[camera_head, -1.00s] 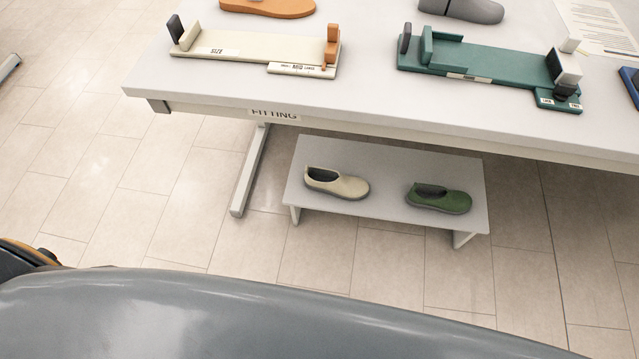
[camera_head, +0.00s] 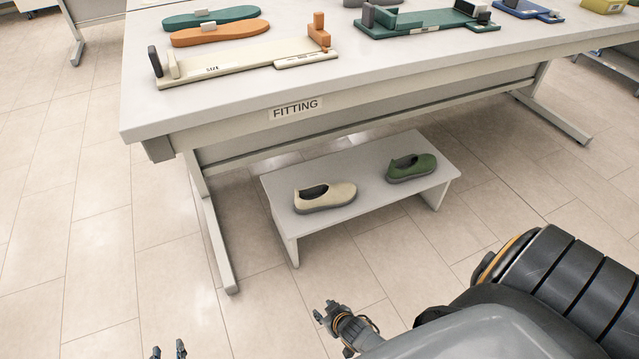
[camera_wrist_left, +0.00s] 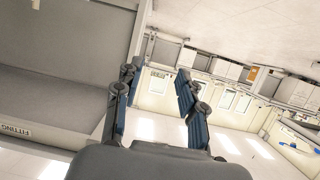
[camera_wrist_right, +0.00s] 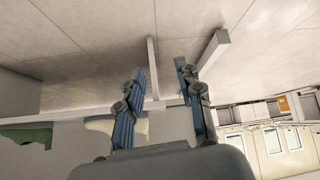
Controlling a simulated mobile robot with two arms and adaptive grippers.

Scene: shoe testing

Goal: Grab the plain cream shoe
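The plain cream shoe (camera_head: 326,198) sits upright on a low white bench (camera_head: 279,203) under the table edge, toe to the right. In the right wrist view the cream shoe (camera_wrist_right: 103,125) shows upside down, partly behind a finger. My right gripper (camera_head: 326,311) is open and empty, in front of the bench and apart from the shoe; its fingers (camera_wrist_right: 161,70) stand apart in its wrist view. My left gripper (camera_head: 168,351) is open and empty at the bottom left edge of the head view, further from the shoe; its fingers (camera_wrist_left: 158,68) also stand apart.
A green shoe (camera_head: 412,170) stands right of the cream shoe on the bench. The white FITTING table (camera_head: 240,110) overhangs behind and above, with a table leg (camera_head: 211,235) left of the bench. Sizing devices and insoles lie on top. The floor in front is clear.

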